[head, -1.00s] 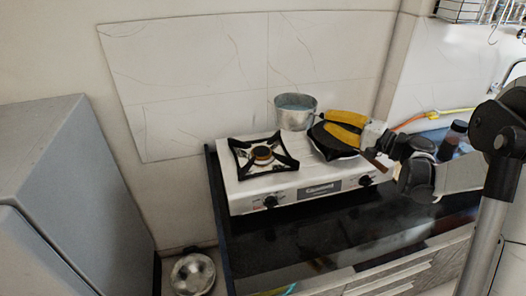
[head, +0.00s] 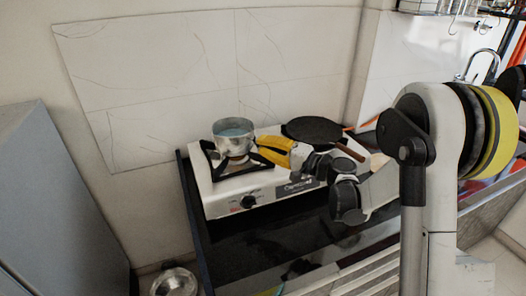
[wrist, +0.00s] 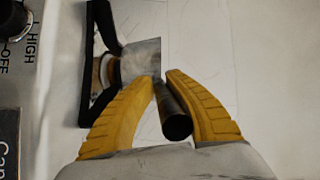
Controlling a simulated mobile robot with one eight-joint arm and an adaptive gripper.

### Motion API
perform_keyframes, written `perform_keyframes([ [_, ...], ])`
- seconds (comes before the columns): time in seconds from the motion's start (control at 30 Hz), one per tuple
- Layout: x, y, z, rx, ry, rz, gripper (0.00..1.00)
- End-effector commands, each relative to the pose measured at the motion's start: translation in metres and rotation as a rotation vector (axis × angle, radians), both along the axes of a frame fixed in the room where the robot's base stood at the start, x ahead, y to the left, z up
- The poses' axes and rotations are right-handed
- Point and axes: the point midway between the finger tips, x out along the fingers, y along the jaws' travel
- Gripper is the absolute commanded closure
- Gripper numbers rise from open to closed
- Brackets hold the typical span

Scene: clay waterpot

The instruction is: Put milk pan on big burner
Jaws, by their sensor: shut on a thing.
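The milk pan (head: 233,138) is a small silver pot with a bluish inside, upright over the left burner (head: 237,163) of the white stove. I cannot tell whether it rests on the black pan support or hovers just above it. My gripper (head: 262,150) has yellow fingers and is to the right of the pan, shut on its handle. In the wrist view, the dark handle (wrist: 174,118) lies between the fingers of my gripper (wrist: 164,80). Part of the pan's metal wall (wrist: 141,58) shows there, beside the black support (wrist: 90,70).
A black frying pan (head: 313,130) sits on the right side of the stove (head: 222,200), close behind my gripper. The dark counter (head: 240,240) in front is mostly clear. A grey cabinet (head: 60,200) stands at the left.

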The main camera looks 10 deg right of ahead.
Motion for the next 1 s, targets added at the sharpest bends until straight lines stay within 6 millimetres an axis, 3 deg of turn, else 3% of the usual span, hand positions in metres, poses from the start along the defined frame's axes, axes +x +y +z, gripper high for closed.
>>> perform_keyframes([
  [0.03, 0.000, 0.000, -0.008, 0.001, 0.000, 0.000, 1.00],
  [0.33, 0.000, 0.000, -0.008, 0.001, 0.000, 0.000, 1.00],
  [0.37, 0.000, 0.000, -0.009, 0.000, 0.000, 0.000, 0.81],
  [0.4, 0.000, 0.000, -0.009, 0.000, 0.000, 0.000, 0.69],
  [0.43, 0.000, 0.000, -0.008, 0.000, 0.000, 0.000, 0.64],
  [0.77, 0.000, 0.000, -0.006, 0.000, 0.000, 0.000, 0.64],
  [1.0, -0.025, -0.032, -0.005, 0.000, 0.000, -0.005, 0.64],
])
